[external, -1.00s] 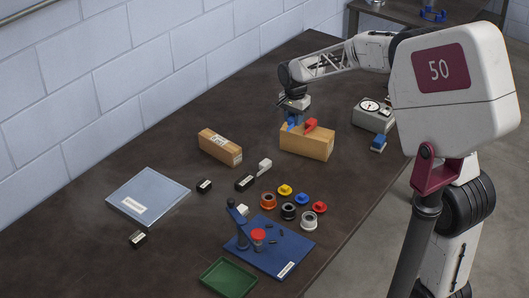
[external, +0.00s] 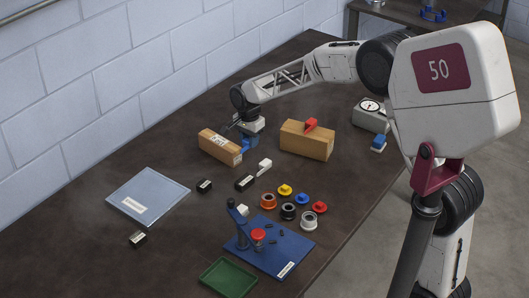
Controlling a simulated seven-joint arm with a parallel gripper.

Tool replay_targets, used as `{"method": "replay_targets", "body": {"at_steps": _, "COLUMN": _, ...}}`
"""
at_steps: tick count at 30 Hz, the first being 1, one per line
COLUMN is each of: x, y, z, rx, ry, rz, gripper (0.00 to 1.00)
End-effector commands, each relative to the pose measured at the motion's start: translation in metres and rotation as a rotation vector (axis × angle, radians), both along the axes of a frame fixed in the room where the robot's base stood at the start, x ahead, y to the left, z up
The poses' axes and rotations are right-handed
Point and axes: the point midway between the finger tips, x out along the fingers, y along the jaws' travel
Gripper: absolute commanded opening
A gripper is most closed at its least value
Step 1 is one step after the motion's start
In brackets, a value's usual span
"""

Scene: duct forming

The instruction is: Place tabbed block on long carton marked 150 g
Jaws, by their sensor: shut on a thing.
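My gripper (external: 249,133) is shut on a small blue block (external: 249,144), mostly hidden under the fingers. It holds the block near the right end of the left long carton (external: 219,148), which has a pale label. I cannot tell whether the block touches that carton or hangs behind or above it. A second long carton (external: 306,141) stands to the right with a red tabbed block (external: 311,124) on top. A white tabbed block (external: 265,166) and another blue block (external: 378,144) lie on the table. The carton markings are too small to read.
A scale with a dial (external: 371,117) stands at the right edge. In front are several coloured rings (external: 288,211), a blue mat (external: 285,262) with a small upright tool, a green tray (external: 229,278), black blocks (external: 245,182) and a pale blue panel (external: 149,195).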

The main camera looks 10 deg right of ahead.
Motion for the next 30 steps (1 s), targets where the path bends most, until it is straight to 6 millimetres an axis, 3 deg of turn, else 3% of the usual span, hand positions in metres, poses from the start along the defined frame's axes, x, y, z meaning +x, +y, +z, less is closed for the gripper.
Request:
{"method": "replay_targets", "body": {"at_steps": 17, "x": 0.003, "y": 0.001, "z": -0.007, "rx": 0.001, "ry": -0.001, "rz": 0.0, "gripper": 0.08}}
{"method": "replay_targets", "body": {"at_steps": 30, "x": 0.043, "y": 0.025, "z": -0.012, "rx": 0.001, "ry": -0.001, "rz": 0.0, "gripper": 0.08}}
